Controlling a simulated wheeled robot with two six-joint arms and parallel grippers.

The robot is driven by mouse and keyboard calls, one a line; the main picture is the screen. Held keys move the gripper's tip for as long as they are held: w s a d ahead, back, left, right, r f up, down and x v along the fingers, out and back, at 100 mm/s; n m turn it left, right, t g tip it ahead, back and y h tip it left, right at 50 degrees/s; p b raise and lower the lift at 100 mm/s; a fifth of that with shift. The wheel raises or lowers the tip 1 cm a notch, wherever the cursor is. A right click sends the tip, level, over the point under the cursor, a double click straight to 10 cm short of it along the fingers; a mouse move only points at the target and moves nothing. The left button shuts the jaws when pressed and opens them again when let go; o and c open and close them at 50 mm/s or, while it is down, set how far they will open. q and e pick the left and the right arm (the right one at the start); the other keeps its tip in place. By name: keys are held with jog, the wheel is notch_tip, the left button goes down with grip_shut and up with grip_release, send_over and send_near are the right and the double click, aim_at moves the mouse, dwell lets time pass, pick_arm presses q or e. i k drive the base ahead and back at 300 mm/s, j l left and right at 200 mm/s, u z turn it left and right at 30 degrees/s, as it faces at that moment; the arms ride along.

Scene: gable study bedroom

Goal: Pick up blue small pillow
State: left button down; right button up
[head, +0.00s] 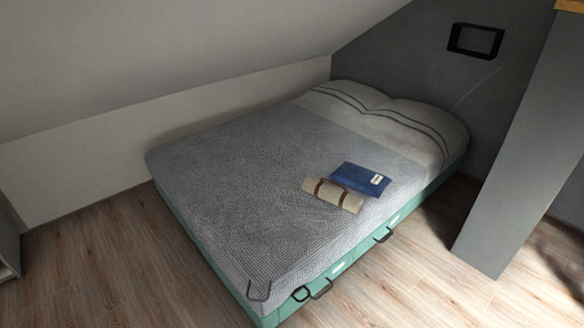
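A small blue pillow (352,177) lies flat on the grey blanket of the bed (240,190), towards the bed's right side. It has a small pale label with dark marks near its right end. A beige rolled bundle (343,199) with a brown strap lies just in front of it, close to or touching its near edge; I cannot tell which.
Two pale striped pillows (405,125) cover the bed's head. Dark handles (383,235) stick out from the green bed side. A grey slanted post (520,150) stands at right. Wooden floor (420,285) is clear in front. The sloped ceiling is low at left.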

aim_at(372, 184)
jog(key=i+l+u, duration=0.35)
jog(key=l, duration=0.2)
jog(key=i+l+u, duration=0.35)
jog(key=l, duration=0.35)
jog(key=i+l+u, duration=0.15)
jog(key=l, duration=0.2)
jog(key=i+l+u, duration=0.2)
jog(key=l, duration=0.15)
jog(key=l+u, duration=0.15)
jog(key=l, duration=0.25)
